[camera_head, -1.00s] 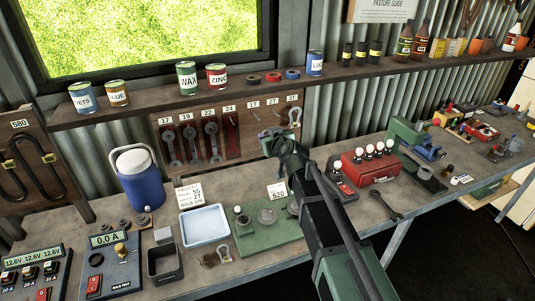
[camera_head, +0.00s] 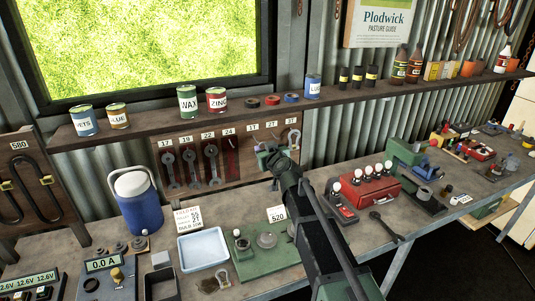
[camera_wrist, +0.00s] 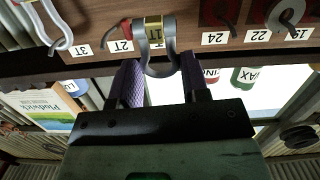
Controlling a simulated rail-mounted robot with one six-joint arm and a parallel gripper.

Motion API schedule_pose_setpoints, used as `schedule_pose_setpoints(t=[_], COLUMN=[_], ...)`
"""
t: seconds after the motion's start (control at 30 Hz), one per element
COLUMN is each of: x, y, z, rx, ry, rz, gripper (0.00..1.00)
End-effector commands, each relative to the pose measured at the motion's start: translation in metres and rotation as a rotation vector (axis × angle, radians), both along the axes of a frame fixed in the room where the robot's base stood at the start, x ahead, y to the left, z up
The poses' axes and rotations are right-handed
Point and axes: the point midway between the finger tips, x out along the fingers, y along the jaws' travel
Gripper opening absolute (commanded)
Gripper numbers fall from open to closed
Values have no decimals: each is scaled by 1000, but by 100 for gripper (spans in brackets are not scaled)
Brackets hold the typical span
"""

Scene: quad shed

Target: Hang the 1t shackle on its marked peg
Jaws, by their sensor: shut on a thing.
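My gripper (camera_wrist: 160,85) is shut on a grey U-shaped shackle (camera_wrist: 170,64) with a yellow tag, held between the purple finger pads. The wrist view is upside down. The shackle is in front of the peg board between the 2T label (camera_wrist: 124,46) and the 24 label (camera_wrist: 215,38), covering most of the 1T place. Whether it touches or sits on the peg cannot be told. In the head view my gripper (camera_head: 268,156) is just below the 1T label (camera_head: 252,126), and the held shackle is mostly hidden.
A larger shackle (camera_wrist: 50,22) hangs at the 3T place, beside the 2T peg. Spanners (camera_head: 191,168) hang on the left of the board (camera_head: 160,142). A shelf (camera_head: 150,133) with tins runs above.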

Motion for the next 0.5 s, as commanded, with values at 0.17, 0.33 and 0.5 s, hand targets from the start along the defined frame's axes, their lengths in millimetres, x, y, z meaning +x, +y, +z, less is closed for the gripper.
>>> schedule_pose_setpoints(t=[0.17,0.33,0.5], x=[14,26,38], y=[6,12,18], z=[-2,-3,-4], rx=[-1,-1,0], ry=[0,0,0], rz=[0,0,1], gripper=[18,18,18])
